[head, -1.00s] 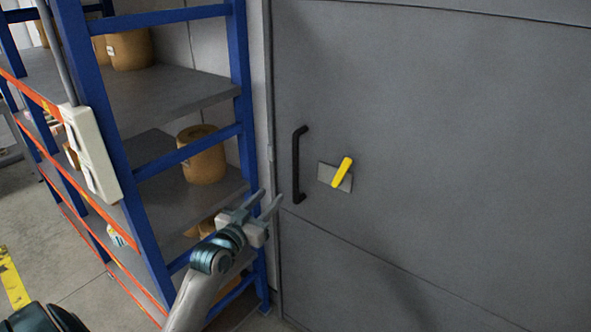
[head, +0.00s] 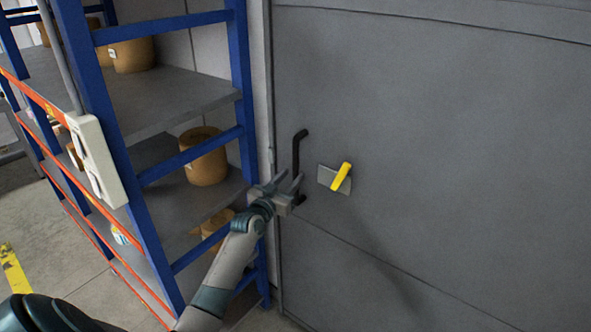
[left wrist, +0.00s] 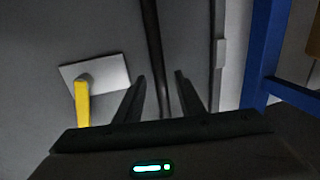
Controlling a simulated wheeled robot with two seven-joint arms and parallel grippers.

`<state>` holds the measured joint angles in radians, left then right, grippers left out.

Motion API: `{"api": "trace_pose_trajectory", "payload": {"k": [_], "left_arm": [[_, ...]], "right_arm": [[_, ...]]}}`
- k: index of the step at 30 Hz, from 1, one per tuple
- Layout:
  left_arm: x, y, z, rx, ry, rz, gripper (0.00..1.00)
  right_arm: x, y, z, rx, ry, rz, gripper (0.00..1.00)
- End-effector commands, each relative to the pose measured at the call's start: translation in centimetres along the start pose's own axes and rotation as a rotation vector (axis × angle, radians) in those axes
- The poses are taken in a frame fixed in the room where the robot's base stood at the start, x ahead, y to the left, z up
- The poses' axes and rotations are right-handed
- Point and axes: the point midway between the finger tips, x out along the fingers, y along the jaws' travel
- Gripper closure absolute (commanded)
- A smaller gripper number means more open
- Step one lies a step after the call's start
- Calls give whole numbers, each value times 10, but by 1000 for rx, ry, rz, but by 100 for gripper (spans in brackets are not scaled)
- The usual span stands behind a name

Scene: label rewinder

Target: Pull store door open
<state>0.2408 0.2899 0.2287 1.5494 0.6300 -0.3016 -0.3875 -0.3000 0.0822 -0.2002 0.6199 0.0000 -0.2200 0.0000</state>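The grey store door (head: 430,130) fills the right of the head view and looks shut. Its black vertical bar handle (head: 296,155) is near the door's left edge. A yellow lever (head: 342,176) on a grey plate sits right of the handle, tilted. My left gripper (head: 288,182) is open at the lower part of the handle and hides some of it. In the left wrist view the handle (left wrist: 153,50) runs between the two separated fingers (left wrist: 160,85); I cannot tell if they touch it. The yellow lever (left wrist: 82,103) is left of them. My right gripper is not in view.
A blue-framed shelf rack (head: 240,80) with brown rolls (head: 204,157) stands close to the left of the door and my left arm. A pale box (head: 97,160) is on its front post. Bare floor (head: 50,240) shows at the lower left.

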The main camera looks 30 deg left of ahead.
Motion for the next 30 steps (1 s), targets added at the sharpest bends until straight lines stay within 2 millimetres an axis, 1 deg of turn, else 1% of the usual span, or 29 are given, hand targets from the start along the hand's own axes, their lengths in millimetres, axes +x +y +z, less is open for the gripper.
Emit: {"api": "trace_pose_trajectory", "payload": {"k": [1,3,9,14,22,23,24,27,30], "left_arm": [[8,-1,-2,-1,0,-1,64],[16,0,-1,-2,-1,0,64],[33,0,0,-2,-1,0,64],[38,0,0,0,0,-1,64],[38,0,0,0,0,-1,64],[38,0,0,0,0,-1,69],[38,0,0,0,0,-1,79],[38,0,0,-1,0,-1,100],[38,0,0,-1,0,-1,100]], "right_arm": [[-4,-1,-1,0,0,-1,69],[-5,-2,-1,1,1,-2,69],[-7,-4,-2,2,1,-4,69],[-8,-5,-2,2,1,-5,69],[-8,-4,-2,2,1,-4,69],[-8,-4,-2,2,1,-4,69],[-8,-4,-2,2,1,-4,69],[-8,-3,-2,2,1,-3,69],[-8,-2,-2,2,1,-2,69]]}}
